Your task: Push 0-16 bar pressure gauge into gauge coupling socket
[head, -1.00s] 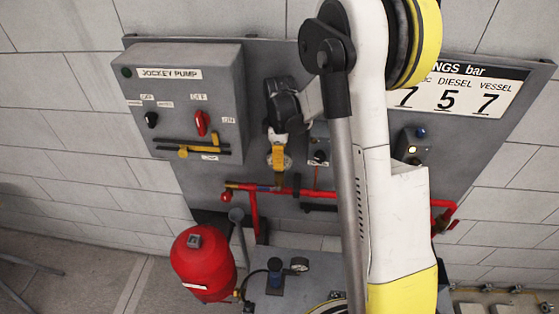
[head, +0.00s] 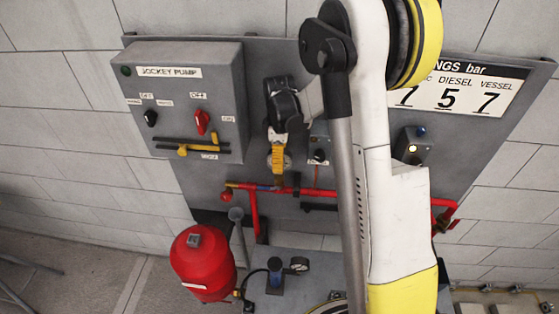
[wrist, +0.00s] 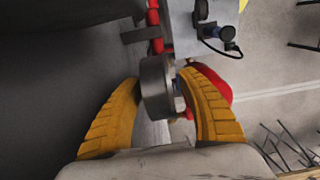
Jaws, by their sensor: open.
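The pressure gauge (wrist: 157,88) shows edge-on in the wrist view as a grey round case between the two yellow fingers. In the head view the gauge (head: 288,162) is a small pale disc mostly covered by my gripper (head: 279,163), in front of the grey panel above the red pipe. In the wrist view my gripper (wrist: 163,85) is open, with a finger on each side of the gauge; I cannot tell whether either touches it. The coupling socket is not clearly visible. I cannot tell how far the gauge's stem sits in it.
A red pipe (head: 330,192) runs along the panel just below my gripper. The jockey pump box (head: 190,95) stands out from the panel to the left. A red vessel (head: 203,262) stands below left, and a small control box (head: 319,152) is close on the right.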

